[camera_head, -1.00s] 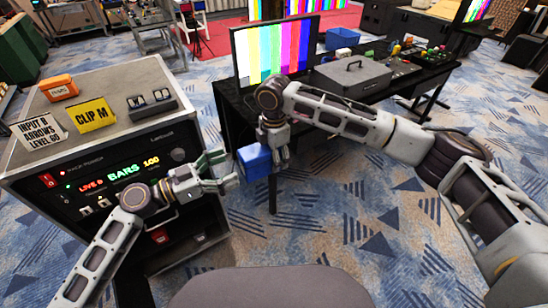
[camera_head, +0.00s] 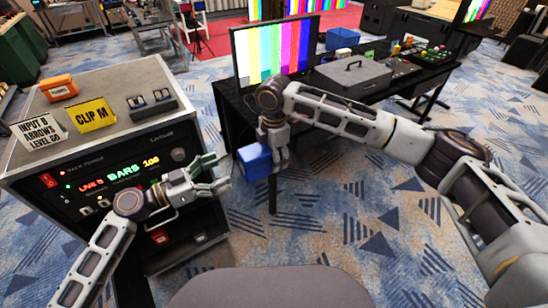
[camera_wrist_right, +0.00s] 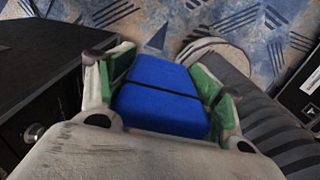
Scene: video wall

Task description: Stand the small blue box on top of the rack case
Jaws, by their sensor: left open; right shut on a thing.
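The small blue box (camera_head: 255,161) hangs in my right gripper (camera_head: 275,155), in front of the black desk's left end and clear of the floor. In the right wrist view the blue box (camera_wrist_right: 165,92), with a dark band across it, sits between the green finger pads. The rack case (camera_head: 150,78) stands at the left, its lit front panel facing me. Its top carries an orange box, cards and a dark holder, with bare surface at the back and right edge. My left gripper (camera_head: 218,172) is open and empty in front of the case's right front corner.
On the case top are an orange box (camera_head: 59,88), a yellow CLIP M card (camera_head: 94,115), a white card (camera_head: 40,132) and a dark holder (camera_head: 152,104). The desk (camera_head: 235,110) holds a colour-bar monitor (camera_head: 275,52) and a grey case (camera_head: 352,75). Carpet separates case and desk.

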